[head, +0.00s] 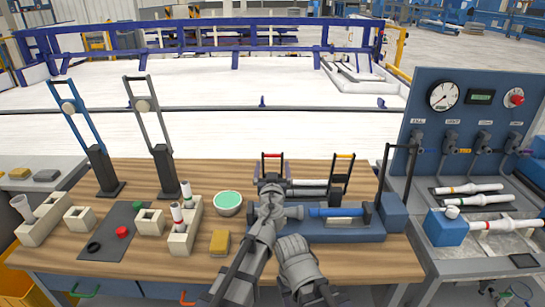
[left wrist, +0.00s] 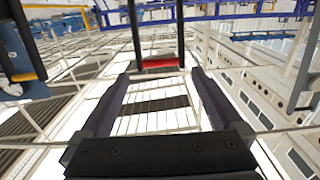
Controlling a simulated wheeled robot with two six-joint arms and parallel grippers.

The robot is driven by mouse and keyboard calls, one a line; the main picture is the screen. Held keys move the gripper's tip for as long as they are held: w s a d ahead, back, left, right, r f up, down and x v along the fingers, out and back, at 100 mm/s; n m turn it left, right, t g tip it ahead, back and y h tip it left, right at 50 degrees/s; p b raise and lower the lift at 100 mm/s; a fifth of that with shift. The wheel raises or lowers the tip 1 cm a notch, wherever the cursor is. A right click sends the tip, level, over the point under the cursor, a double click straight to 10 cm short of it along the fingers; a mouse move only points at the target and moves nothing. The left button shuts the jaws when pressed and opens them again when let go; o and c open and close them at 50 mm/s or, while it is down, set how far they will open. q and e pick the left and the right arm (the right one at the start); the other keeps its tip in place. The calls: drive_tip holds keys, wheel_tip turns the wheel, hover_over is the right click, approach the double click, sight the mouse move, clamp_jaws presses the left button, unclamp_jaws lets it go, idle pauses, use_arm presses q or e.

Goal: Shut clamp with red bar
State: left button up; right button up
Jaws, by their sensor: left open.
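The clamp's red bar (head: 272,155) tops a dark U-shaped handle standing upright at the back of the bench, right of the green bowl. My left gripper (head: 270,184) is just in front of this handle and hides its lower part. In the left wrist view my left gripper (left wrist: 160,100) is open, with nothing between its fingers near the palm. The red bar (left wrist: 160,63) shows across the gap near the fingertips, with two dark uprights running from it. I cannot tell whether the fingers touch it.
A yellow-bar handle (head: 344,156) stands upright to the right. A blue pipe (head: 336,212) lies in the blue fixture (head: 345,234) in front of it. A green bowl (head: 228,203) and a yellow block (head: 219,242) are on the left. Two tall lever clamps stand further left.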

sight(273, 156)
use_arm(q)
drive_tip(key=w, duration=0.7)
clamp_jaws()
idle(0.7)
